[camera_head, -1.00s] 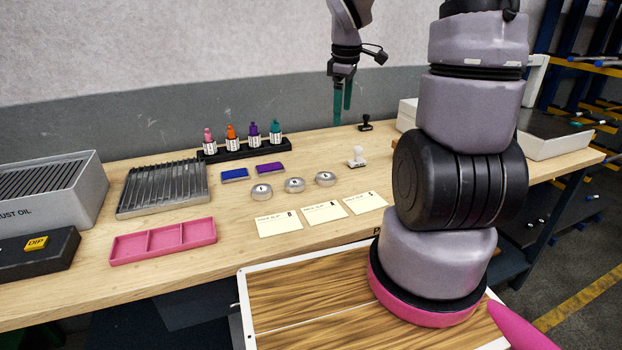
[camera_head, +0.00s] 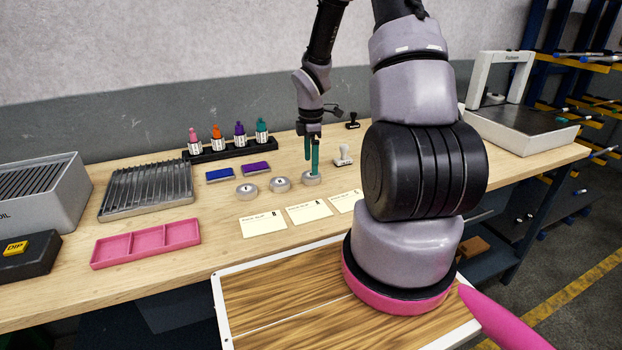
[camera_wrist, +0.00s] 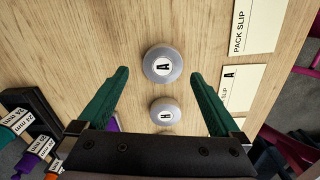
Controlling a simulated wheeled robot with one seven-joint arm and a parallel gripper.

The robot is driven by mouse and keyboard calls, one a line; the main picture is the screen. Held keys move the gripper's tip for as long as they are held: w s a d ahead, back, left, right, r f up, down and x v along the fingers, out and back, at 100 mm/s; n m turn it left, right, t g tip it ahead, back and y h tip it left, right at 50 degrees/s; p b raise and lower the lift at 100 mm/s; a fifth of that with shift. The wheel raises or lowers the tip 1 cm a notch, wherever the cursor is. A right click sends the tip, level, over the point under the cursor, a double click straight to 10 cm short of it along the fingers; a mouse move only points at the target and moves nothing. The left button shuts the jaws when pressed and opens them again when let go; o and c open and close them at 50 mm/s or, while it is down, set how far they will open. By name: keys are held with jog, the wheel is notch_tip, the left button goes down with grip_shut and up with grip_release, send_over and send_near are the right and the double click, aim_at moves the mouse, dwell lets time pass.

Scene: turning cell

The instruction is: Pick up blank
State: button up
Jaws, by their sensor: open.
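Three round silvery blanks with white lettered labels stand in a row on the wooden bench: the left blank (camera_head: 246,192), the middle blank (camera_head: 280,184) and the right blank (camera_head: 312,180). My gripper (camera_head: 312,160) is open, with green fingers pointing down just above the right blank. In the wrist view, the blank marked A (camera_wrist: 163,64) lies between the two spread fingertips (camera_wrist: 160,74), with a gap on both sides. A second blank (camera_wrist: 166,112) shows nearer the palm. I cannot tell whether the fingertips reach down beside the right blank.
Pack slips (camera_head: 309,211) lie in front of the blanks. Behind are blue (camera_head: 220,174) and purple (camera_head: 256,168) pads and a bottle rack (camera_head: 232,151). A pink tray (camera_head: 146,243) and a ribbed metal rack (camera_head: 147,189) stand left.

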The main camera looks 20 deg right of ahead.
aim_at(311, 178)
jog(key=f, duration=0.4)
jog(key=shift+s+f, duration=0.15)
jog(key=shift+s, duration=0.05)
jog(key=c, duration=1.5)
